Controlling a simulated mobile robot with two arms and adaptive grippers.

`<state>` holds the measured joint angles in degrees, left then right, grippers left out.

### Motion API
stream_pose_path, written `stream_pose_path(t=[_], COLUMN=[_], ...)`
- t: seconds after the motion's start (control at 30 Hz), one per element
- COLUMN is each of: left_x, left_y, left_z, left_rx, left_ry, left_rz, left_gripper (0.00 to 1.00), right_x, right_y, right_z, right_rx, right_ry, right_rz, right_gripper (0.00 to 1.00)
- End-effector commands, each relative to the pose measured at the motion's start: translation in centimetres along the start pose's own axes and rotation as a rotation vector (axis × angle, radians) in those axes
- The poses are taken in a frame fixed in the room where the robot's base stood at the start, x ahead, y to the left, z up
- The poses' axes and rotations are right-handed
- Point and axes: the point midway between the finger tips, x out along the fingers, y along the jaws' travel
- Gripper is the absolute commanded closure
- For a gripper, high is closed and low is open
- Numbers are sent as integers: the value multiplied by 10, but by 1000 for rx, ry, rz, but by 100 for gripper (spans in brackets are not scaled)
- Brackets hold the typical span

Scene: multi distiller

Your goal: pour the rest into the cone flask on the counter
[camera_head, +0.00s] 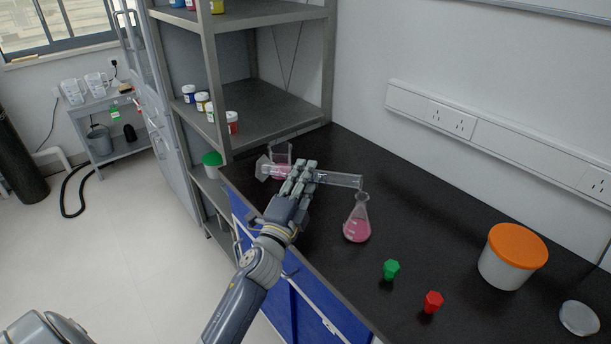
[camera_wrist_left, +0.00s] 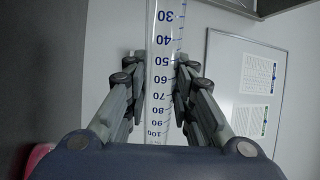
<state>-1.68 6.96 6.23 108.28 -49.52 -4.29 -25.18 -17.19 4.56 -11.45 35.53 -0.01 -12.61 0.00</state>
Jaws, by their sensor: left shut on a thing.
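My left gripper (camera_head: 299,177) is shut on a clear graduated cylinder (camera_head: 338,179). The cylinder lies almost level over the counter, its foot at the left and its mouth at the right, just above the cone flask (camera_head: 357,222). The flask stands upright on the black counter (camera_head: 440,240) with pink liquid in it. In the left wrist view the fingers (camera_wrist_left: 158,85) close on both sides of the cylinder (camera_wrist_left: 160,60), and its blue scale shows. I cannot make out any liquid in the cylinder. My right gripper is not in view.
A glass beaker (camera_head: 281,155) with pink liquid stands behind the cylinder's foot end. A green stopper (camera_head: 391,269), a red stopper (camera_head: 433,301), a white tub with an orange lid (camera_head: 512,257) and a clear round dish (camera_head: 579,318) are to the right. A shelf (camera_head: 262,108) rises at the back left.

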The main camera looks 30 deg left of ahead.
Motion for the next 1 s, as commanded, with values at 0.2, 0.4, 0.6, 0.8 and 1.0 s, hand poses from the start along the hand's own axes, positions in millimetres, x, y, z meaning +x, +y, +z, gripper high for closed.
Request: stream_pose_path(t=[0.2, 0.4, 0.6, 0.8, 1.0], left_x=[-2, 1, 10, 17, 25], left_y=[8, -4, -36, -64, -93], left_z=[2, 2, 4, 7, 9], left_rx=[-65, -64, -62, -63, -62], left_ry=[-17, -17, -17, -17, -17], left_rz=[-2, -2, -1, -1, -1], left_gripper=[100, 100, 100, 100, 100], right_x=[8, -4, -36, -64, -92], right_y=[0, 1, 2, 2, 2], right_z=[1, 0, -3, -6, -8], right_rx=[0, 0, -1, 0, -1], right_ry=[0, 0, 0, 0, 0], right_rz=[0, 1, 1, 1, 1], right_gripper=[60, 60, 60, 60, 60])
